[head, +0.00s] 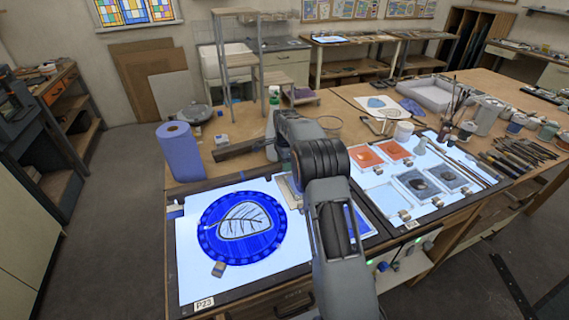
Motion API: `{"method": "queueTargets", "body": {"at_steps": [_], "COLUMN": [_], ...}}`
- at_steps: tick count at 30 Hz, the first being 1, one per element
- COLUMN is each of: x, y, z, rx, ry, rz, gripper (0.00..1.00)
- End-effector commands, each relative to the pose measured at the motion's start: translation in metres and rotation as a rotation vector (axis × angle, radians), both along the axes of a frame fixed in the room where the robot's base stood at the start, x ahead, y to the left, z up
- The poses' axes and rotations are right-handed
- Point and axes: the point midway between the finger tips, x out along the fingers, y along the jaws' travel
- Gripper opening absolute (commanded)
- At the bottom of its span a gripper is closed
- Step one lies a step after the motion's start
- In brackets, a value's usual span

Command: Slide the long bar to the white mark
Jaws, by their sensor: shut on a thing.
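The long bar (243,148) is a dark brown strip on the wooden bench, behind the lit panel with the blue round glass. Its left end is free, and its right end runs to the end of my arm. My gripper (279,152) is low at that right end and shut on the bar; my own arm hides most of the fingers. I cannot make out the white mark for certain; a small pale thing (221,140) lies just behind the bar's left part.
A blue paper roll (180,151) stands left of the bar. The blue painted glass (242,228) lies on the lit panel in front. Jars and brushes crowd the right.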

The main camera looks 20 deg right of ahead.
Motion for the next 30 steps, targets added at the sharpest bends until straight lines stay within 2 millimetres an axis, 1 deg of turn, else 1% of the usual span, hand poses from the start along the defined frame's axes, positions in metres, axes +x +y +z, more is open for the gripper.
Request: {"method": "queueTargets", "body": {"at_steps": [1,9,16,19,23,30], "x": [0.000,0.001,0.001,0.001,0.001,0.001], "y": [0.000,0.000,0.000,0.000,0.000,0.000], "z": [0.001,0.000,0.001,0.006,0.024,0.075], "rx": [0.000,0.000,0.000,-0.001,-0.001,-0.001], "ry": [-0.002,-0.001,-0.001,-0.004,-0.006,-0.006], "rz": [0.000,0.000,0.000,0.000,0.000,0.000], "gripper": [0.43,0.68,0.68,0.68,0.68,0.68]}}
